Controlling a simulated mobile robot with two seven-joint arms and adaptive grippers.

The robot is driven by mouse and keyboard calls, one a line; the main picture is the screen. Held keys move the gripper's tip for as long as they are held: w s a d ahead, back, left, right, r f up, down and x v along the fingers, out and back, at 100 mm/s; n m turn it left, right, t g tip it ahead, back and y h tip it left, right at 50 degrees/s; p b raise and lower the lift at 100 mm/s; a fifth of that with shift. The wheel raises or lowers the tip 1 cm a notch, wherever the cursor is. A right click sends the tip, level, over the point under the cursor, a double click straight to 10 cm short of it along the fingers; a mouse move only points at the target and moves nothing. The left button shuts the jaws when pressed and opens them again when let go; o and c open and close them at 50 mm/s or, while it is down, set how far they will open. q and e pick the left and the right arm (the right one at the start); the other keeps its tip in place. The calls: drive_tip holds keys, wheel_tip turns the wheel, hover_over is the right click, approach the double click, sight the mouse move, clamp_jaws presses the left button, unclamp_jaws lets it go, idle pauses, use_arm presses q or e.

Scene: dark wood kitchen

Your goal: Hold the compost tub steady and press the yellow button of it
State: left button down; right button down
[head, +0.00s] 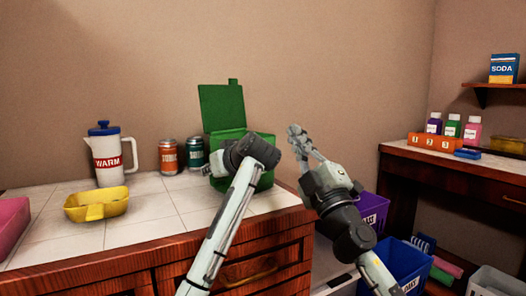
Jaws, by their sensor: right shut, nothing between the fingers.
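The green compost tub (262,180) stands on the tiled counter near its right end. Its lid (222,108) stands open and upright at the back. No yellow button shows on it; my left arm covers much of its front. My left gripper (219,167) is at the tub's front left, mostly hidden behind its own wrist. I cannot tell whether its fingers touch the tub. My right gripper (294,131) is shut and empty, pointing up, just right of the tub and apart from it in the picture.
Two cans, orange (168,157) and teal (195,154), stand left of the tub. Further left are a white jug (110,160) and a yellow dish (97,205). Purple (371,211) and blue (407,262) bins stand below, right of the counter. A side desk (420,165) holds bottles.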

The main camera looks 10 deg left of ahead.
wheel_tip(320, 180, down, 6)
drive_tip(key=w+d+m+h, duration=0.1)
drive_tip(key=m+h, duration=0.1)
drive_tip(key=h, duration=0.5)
drive_tip(key=shift+w+d, duration=0.25)
drive_tip(key=shift+w, duration=0.1)
drive_tip(key=shift+a, duration=0.1)
drive_tip(key=w+a, duration=0.5)
drive_tip(key=a, duration=0.2)
drive_tip(key=shift+w, duration=0.2)
idle(0.8)
drive_tip(key=shift+w+a, duration=0.25)
drive_tip(key=shift+w+a, duration=0.35)
drive_tip(key=shift+a, duration=0.35)
idle(1.3)
use_arm(q)
drive_tip(key=shift+d, duration=0.1)
use_arm(e)
drive_tip(key=shift+d, duration=0.15)
drive_tip(key=shift+s+d, duration=0.65)
drive_tip(key=shift+d, duration=0.2)
